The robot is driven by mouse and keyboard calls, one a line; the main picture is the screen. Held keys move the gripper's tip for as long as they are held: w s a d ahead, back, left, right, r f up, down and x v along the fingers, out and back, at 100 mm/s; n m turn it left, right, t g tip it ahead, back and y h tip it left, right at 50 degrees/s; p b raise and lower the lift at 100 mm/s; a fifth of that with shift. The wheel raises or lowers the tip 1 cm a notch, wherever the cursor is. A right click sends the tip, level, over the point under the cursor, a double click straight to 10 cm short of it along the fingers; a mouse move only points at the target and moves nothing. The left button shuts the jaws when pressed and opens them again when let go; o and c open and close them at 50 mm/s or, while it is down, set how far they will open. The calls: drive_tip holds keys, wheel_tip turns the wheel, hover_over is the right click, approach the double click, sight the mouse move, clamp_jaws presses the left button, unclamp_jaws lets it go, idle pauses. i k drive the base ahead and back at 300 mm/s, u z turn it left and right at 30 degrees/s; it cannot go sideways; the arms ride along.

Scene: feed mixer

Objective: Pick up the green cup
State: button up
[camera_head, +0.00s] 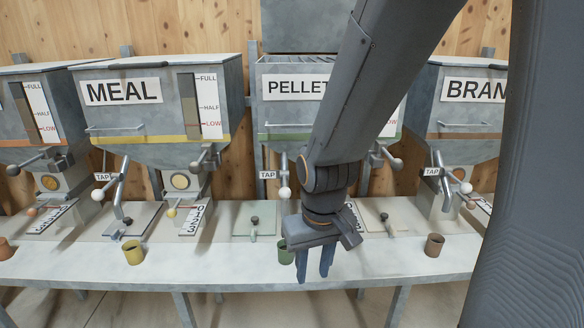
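The green cup (285,252) stands upright on the pale bench below the PELLETS hopper. My gripper covers its right part. My gripper (314,266) points down in front of the cup and to its right in the picture. Its two blue fingers are apart with a gap between them, and nothing shows in the gap. I cannot tell from this view whether a finger touches the cup.
A yellow cup (133,252), a brown cup (434,245) and an orange-brown cup (5,248) stand along the bench (210,268). Behind are the MEAL (150,105), PELLETS (275,110) and BRAN (460,115) hoppers with ball-ended levers. The bench is clear between green and yellow cups.

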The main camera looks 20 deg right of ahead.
sight(283, 258)
drive_tip(key=z, duration=2.95)
drive_tip(key=k, duration=0.55)
drive_tip(key=u, duration=1.35)
